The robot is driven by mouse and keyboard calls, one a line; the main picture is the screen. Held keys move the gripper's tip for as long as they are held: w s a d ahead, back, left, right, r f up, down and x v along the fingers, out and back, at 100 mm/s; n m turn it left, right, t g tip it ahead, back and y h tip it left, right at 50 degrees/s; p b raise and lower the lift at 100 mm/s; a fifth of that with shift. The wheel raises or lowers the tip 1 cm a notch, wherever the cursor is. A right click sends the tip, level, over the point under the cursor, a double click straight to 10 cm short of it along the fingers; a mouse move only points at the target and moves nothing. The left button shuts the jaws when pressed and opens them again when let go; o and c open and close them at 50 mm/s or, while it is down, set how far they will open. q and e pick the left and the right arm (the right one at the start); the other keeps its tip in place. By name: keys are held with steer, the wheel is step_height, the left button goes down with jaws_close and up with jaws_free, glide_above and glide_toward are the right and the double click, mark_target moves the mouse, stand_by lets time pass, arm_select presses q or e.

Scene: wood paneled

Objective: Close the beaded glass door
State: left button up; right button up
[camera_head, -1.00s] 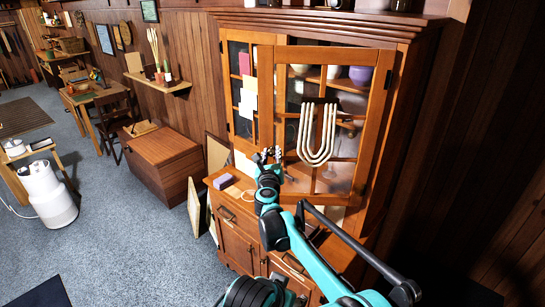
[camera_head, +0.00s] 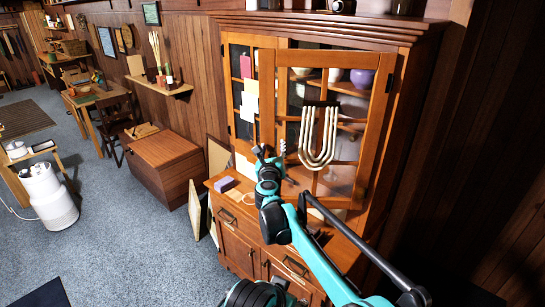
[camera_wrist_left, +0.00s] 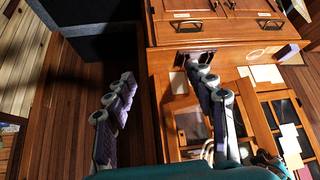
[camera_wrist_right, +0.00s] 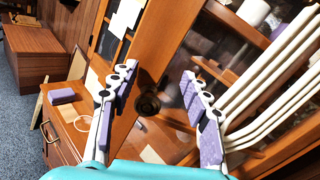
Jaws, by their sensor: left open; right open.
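The beaded glass door (camera_head: 265,95) is the right-hand door of the wooden cabinet. It stands ajar, its left edge out in front of the left door. Cream U-shaped beads (camera_head: 318,155) hang on its glass. My right gripper (camera_head: 269,156) is open at the door's lower left. In the right wrist view, the door's wooden stile (camera_wrist_right: 160,40) and round dark knob (camera_wrist_right: 148,102) show between the spread fingers (camera_wrist_right: 155,82). I cannot tell if they touch. My left gripper (camera_wrist_left: 160,85) is open and empty in the left wrist view, with the cabinet beyond it.
The cabinet's ledge (camera_head: 240,190) holds a small purple box (camera_head: 224,183) below the doors. Drawers and lower doors are beneath it. A wooden chest (camera_head: 168,160) and leaning frames stand to the left. Blue carpet (camera_head: 120,240) is clear in front.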

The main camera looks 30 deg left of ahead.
mark_target(273, 126)
step_height(273, 126, up, 6)
steer(key=shift+r, duration=0.25)
